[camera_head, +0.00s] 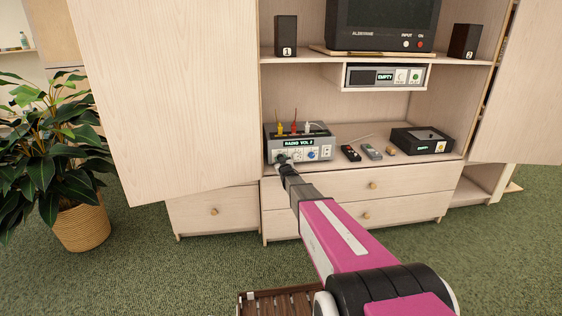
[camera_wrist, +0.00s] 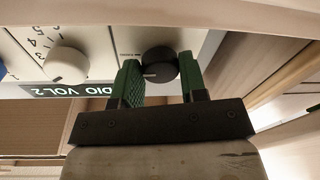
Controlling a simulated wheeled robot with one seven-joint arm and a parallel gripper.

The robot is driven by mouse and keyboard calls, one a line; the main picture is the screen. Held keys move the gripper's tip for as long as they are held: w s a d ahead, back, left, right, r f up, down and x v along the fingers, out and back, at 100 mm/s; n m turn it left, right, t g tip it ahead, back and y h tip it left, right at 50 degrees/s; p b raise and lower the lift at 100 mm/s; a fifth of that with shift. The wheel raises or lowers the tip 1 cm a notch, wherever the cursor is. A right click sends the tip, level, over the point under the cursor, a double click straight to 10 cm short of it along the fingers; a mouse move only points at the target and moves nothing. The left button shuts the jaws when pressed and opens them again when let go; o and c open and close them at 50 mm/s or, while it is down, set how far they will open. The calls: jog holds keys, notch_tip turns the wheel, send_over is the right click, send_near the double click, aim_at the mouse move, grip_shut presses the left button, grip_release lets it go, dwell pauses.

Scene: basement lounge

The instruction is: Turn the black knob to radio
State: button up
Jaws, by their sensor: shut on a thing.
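The black knob (camera_wrist: 160,65) is on the front panel of a grey receiver box (camera_head: 268,146). In the wrist view, my gripper (camera_wrist: 159,78) has its two green fingers on either side of the knob, shut on it. A pale mark shows on the knob's face. The picture is upside down there, and the label around the knob is too small to read. In the head view my gripper (camera_head: 282,163) reaches the left end of the receiver's front and hides the knob. The receiver's green display (camera_head: 300,142) reads "RADIO VOL 2".
A white knob (camera_wrist: 67,65) with numbers sits beside the black knob. A large cabinet door (camera_head: 170,90) stands open at left. A plant (camera_head: 50,150) is farther left.

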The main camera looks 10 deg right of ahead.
jog(key=shift+m, duration=0.6)
jog(key=o, duration=0.9)
jog(key=s, duration=0.7)
jog(key=s+f, duration=0.1)
jog(key=s, duration=0.2)
jog(key=shift+s+d, duration=0.35)
jog(key=shift+d, duration=0.05)
